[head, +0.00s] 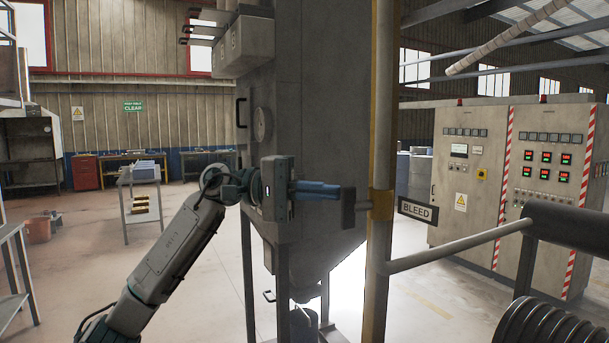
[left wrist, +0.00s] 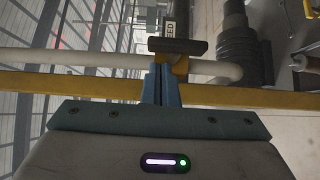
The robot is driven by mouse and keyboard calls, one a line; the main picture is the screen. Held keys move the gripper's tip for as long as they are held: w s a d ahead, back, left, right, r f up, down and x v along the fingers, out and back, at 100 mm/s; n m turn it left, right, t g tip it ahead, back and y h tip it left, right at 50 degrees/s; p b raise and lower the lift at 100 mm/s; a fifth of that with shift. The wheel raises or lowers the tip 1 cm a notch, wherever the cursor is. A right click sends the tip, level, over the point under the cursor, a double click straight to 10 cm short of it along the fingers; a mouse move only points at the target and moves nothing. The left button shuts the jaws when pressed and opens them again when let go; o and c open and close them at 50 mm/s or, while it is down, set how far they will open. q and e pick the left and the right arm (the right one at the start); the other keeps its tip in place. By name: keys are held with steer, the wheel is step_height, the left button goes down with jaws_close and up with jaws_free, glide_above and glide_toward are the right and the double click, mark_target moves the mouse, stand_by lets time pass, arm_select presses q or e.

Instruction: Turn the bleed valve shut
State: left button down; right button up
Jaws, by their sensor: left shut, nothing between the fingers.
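The bleed valve has a yellow body (head: 381,205) on an upright pale pipe, with a dark bar handle (head: 348,208) on its left side. The handle runs roughly along the pipe. A "BLEED" sign (head: 418,211) hangs just right of the valve. My left gripper (head: 338,190) reaches in from the left, its blue fingers shut and empty, tips at the handle's upper part. In the left wrist view the closed fingers (left wrist: 161,84) end just below the dark handle (left wrist: 178,46); I cannot tell whether they touch it. My right gripper is not in view.
A yellow post (head: 376,285) stands along the pipe. A grey hopper (head: 315,110) rises behind my left gripper. A side pipe (head: 460,245) runs right to a dark cylinder (head: 570,228). Control cabinets (head: 475,190) stand at the back right. Open floor lies at the left.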

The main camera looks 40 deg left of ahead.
arm_select(q)
steer(key=shift+s+d, duration=0.3)
steer(key=shift+d, duration=0.25)
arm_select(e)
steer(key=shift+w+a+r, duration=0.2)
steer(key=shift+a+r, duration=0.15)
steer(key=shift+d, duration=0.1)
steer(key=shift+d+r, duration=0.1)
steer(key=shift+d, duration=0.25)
arm_select(q)
steer(key=shift+r+m+p, duration=0.15)
steer(key=shift+m+p, duration=0.15)
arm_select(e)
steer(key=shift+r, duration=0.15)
arm_select(q)
steer(key=shift+d+r+m+g+y+p, duration=0.1)
steer(key=shift+r+m+g+y+p, duration=0.2)
steer(key=shift+m+y+p, duration=0.4)
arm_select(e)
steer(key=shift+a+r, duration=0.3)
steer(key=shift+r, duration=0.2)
